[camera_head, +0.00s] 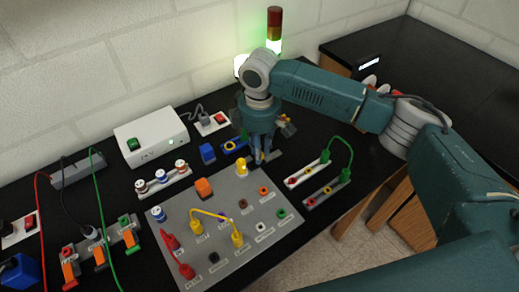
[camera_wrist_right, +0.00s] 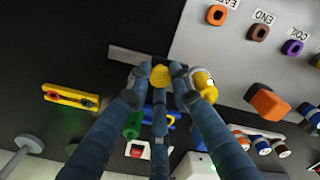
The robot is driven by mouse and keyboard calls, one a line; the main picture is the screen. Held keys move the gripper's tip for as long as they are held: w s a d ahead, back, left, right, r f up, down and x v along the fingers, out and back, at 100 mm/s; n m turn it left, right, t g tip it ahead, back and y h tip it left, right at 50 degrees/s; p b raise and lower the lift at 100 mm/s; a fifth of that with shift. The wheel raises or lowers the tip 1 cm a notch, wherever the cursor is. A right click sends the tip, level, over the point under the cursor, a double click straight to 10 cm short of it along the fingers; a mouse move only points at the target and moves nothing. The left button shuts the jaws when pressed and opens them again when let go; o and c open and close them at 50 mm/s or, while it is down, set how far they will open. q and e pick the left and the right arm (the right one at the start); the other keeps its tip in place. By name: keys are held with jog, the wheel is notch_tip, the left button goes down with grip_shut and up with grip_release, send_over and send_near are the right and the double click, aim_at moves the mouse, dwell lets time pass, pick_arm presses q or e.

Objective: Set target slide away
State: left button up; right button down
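My right gripper (camera_head: 258,158) reaches down at the back right edge of the grey panel (camera_head: 222,272). In the right wrist view its fingertips (camera_wrist_right: 160,76) are drawn in around a small yellow knob (camera_wrist_right: 160,72), which appears gripped. A grey strip (camera_wrist_right: 122,54) runs beside the fingertips and may be the slide; its short end (camera_head: 272,155) shows in the head view. The fingers hide much of it, so I cannot tell its position. A yellow-and-white cylinder (camera_wrist_right: 203,82) sits beside one finger. My left gripper is out of view.
Red and yellow leads cross the panel. Terminal strips (camera_head: 325,190) with a green lead stand right of it. A white box (camera_head: 150,137) and a row of spools (camera_head: 162,179) stand left. A lit stack light (camera_head: 274,25) stands behind my right arm.

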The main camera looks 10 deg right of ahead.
jog(key=shift+w+d+r+p, duration=0.1)
jog(key=shift+w+d+p, duration=0.15)
jog(key=shift+d, duration=0.25)
jog(key=shift+w+d+p, duration=0.15)
jog(key=shift+d+p, duration=0.15)
jog(key=shift+d, duration=0.25)
jog(key=shift+w+d+r+p, duration=0.1)
jog(key=shift+w+d+p, duration=0.15)
jog(key=shift+d, duration=0.25)
jog(key=shift+w+d+f, duration=0.1)
jog(key=shift+d+f, duration=0.05)
jog(key=shift+d, duration=0.05)
jog(key=c, duration=1.5)
grip_release()
jog(key=shift+c, duration=0.2)
notch_tip(320, 180, up, 12)
